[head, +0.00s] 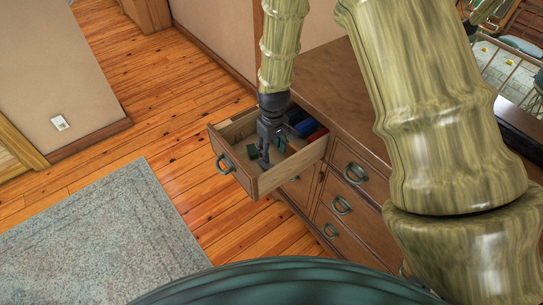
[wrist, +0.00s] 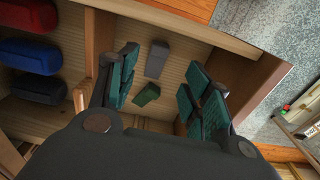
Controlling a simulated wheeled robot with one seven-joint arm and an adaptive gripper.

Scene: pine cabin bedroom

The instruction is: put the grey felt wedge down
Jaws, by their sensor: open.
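The grey felt wedge (wrist: 157,60) lies on the ribbed floor of the open drawer (head: 238,178), seen in the wrist view. It is beyond my fingertips, and neither finger appears to touch it. My gripper (wrist: 166,92) is open, with teal pads on both fingers and nothing held between them. In the head view my gripper (head: 264,150) points down into the drawer. I cannot make out the wedge clearly in the head view. A small dark green piece (wrist: 146,95) lies nearer, between the fingers in the picture, apart from the wedge.
A wooden divider (wrist: 98,45) splits the drawer. Beyond it lie a red case (wrist: 30,52), a blue case (wrist: 28,15) and a dark case (wrist: 38,88). The brown dresser (head: 340,95) stands behind the drawer. A grey rug (head: 110,240) covers the floor at left.

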